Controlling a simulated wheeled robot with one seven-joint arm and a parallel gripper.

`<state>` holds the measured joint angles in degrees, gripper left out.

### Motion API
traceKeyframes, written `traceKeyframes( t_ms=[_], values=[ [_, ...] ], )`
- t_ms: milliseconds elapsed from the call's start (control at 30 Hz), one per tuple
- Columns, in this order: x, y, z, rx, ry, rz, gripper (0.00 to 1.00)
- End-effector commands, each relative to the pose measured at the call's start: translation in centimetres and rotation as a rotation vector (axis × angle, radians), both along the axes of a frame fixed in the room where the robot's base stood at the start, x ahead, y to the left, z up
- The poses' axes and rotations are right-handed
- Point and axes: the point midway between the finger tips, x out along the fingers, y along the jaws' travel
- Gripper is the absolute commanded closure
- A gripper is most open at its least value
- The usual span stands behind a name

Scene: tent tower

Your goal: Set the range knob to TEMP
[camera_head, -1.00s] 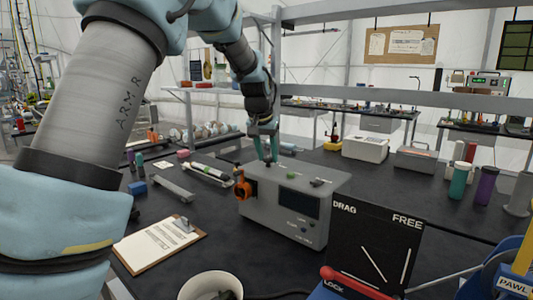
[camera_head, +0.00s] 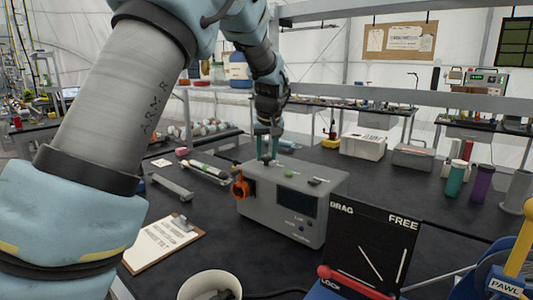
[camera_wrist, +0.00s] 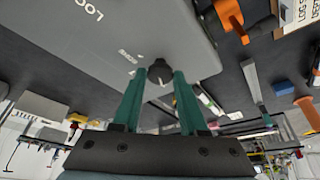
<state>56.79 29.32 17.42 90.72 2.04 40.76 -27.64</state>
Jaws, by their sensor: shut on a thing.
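The grey instrument box (camera_head: 270,213) stands on the dark bench, with a dark screen on its front and an orange part (camera_head: 240,187) at its left side. My gripper (camera_head: 267,157) points down onto the top of the box near its back left edge. In the wrist view the dark round range knob (camera_wrist: 160,72) sits between the green fingertips (camera_wrist: 160,78), which are shut on it. A light pointer mark shows on the knob. Small white lettering and ticks lie beside it on the grey panel (camera_wrist: 100,40), too small to read surely.
A black panel (camera_head: 370,240) marked DRAG and FREE, with a red handle (camera_head: 345,281), stands at the front right. A clipboard (camera_head: 163,243) and a white cup (camera_head: 210,284) are in front. Teal (camera_head: 455,180) and purple (camera_head: 481,184) bottles stand at right.

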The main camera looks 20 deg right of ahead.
Motion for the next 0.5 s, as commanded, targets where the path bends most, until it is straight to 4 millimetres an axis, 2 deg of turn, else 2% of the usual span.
traceKeyframes(
  t_ms=[233,267,500],
  values=[
    [0.02,0.0,0.03,0.0,-0.001,0.0,1.0],
    [0.02,0.0,0.03,0.0,-0.001,0.0,0.57],
    [0.02,0.01,0.02,0.0,0.0,-0.001,0.3]
  ],
)
